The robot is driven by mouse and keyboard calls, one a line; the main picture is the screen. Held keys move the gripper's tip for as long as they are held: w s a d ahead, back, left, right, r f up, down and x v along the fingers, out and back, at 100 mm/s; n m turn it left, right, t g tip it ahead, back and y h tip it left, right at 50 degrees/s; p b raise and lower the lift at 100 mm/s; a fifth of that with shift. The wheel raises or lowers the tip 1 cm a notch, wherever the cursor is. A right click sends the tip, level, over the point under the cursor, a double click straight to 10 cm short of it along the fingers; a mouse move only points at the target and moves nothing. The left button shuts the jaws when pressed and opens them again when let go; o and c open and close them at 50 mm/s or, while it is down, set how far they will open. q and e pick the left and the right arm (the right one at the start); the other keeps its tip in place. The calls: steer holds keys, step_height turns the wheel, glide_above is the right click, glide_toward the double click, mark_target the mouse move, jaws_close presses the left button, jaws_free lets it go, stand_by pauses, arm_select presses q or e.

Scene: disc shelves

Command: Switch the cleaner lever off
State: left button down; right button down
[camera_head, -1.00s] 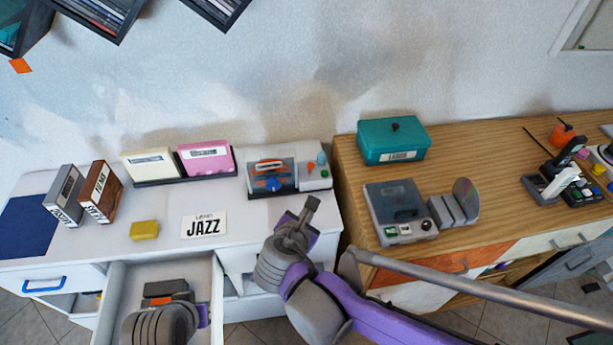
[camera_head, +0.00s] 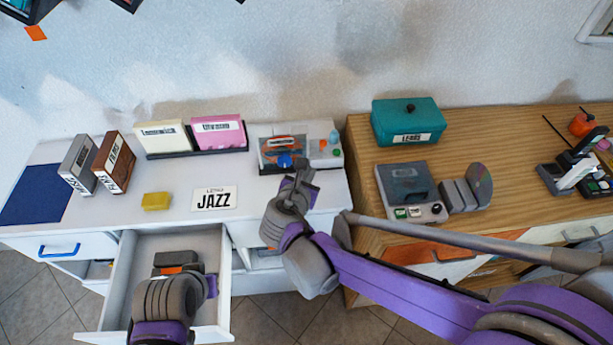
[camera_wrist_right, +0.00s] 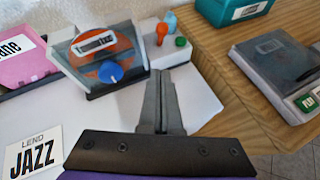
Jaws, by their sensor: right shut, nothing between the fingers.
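A machine (camera_head: 285,150) with a clear cover, an orange panel and a blue knob (camera_head: 285,161) stands at the right back of the white cabinet; I take it for the cleaner. In the right wrist view, its side box (camera_wrist_right: 170,54) carries a small lever with an orange-red top (camera_wrist_right: 161,31), a teal piece and a green button. My right gripper (camera_wrist_right: 164,78) is shut and empty, just in front of the machine; it also shows in the head view (camera_head: 304,170). My left gripper (camera_head: 178,264) is over the open drawer; its fingers are unclear.
The open drawer (camera_head: 124,285) juts out at the front left. A teal box (camera_head: 408,122) and grey device (camera_head: 408,190) stand on the wooden cabinet at right.

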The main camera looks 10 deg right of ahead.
mark_target(320, 144)
steer(key=x, duration=0.4)
arm_select(q)
steer(key=shift+w+r+p, duration=0.2)
steer(key=shift+r+p, duration=0.25)
steer(key=shift+r, duration=0.1)
arm_select(e)
steer(key=shift+w+d+r, duration=0.15)
steer(key=shift+w+d, duration=0.15)
steer(key=shift+w, duration=0.3)
steer(key=shift+w+d+r, duration=0.2)
steer(key=shift+w+d, duration=0.15)
steer(key=shift+w, duration=0.25)
steer(key=shift+w+d+r, duration=0.15)
steer(key=shift+w+d, duration=0.15)
steer(key=shift+w, duration=0.3)
